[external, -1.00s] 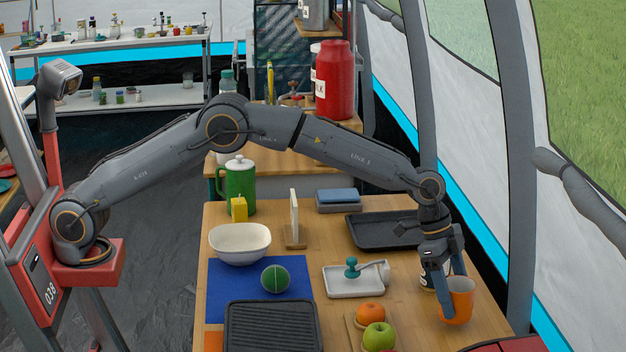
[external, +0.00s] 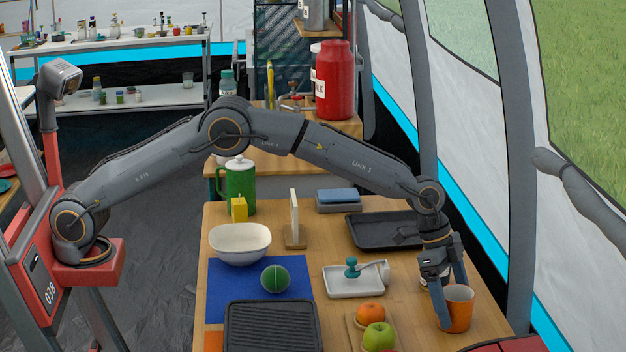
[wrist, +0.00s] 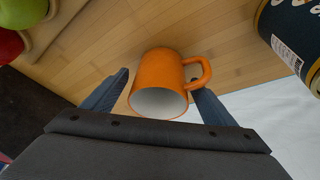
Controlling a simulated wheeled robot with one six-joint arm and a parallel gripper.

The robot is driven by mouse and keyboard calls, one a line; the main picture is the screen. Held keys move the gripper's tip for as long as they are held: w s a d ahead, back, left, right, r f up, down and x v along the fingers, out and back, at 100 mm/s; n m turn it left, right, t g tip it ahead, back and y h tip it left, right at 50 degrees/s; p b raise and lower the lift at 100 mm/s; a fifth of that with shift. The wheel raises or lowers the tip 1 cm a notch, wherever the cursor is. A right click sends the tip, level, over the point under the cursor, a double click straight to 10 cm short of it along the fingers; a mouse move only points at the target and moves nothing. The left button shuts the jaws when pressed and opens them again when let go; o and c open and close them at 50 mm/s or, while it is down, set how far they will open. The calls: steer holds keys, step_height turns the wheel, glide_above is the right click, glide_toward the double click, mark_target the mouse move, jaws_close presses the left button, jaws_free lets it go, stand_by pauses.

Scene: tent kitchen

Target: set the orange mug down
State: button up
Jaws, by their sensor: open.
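The orange mug (external: 457,310) stands upright on the wooden table (external: 400,289) near its right edge. In the wrist view the mug (wrist: 158,88) sits between my two fingers, with its handle toward the right finger. My gripper (external: 451,318) is open around the mug; in the wrist view gaps show between the left finger and the mug, and the right finger is close to the handle. Part of the mug's left side is hidden by a finger in the external view.
A dark can (wrist: 292,38) stands close to the mug. An orange fruit (external: 371,313) and a green apple (external: 379,337) lie on a board to the left. A white tray (external: 340,291) with a teal-handled item and a black tray (external: 375,235) are farther back.

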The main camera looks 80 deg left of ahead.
steer(key=v, duration=1.2)
steer(key=s+a+f+n+g+y, duration=0.1)
steer(key=s+a, duration=0.4)
steer(key=s, duration=1.1)
steer(key=s+a+f+n+g+y, duration=0.1)
steer(key=s+a+f+n, duration=0.2)
steer(key=s, duration=1.4)
steer(key=s+a+f+n+g+y, duration=0.1)
steer(key=s+a, duration=0.6)
steer(key=s, duration=1)
steer(key=f+n, duration=0.1)
steer(key=n, duration=0.1)
steer(key=shift+a+n, duration=0.3)
steer(key=shift+s, duration=0.1)
steer(key=r+p, duration=0.2)
steer(key=p, duration=0.3)
steer(key=s+r+p, duration=0.1)
steer(key=r+p, duration=0.2)
steer(key=p, duration=0.2)
steer(key=shift+a+r, duration=0.1)
steer(key=shift+r, duration=0.1)
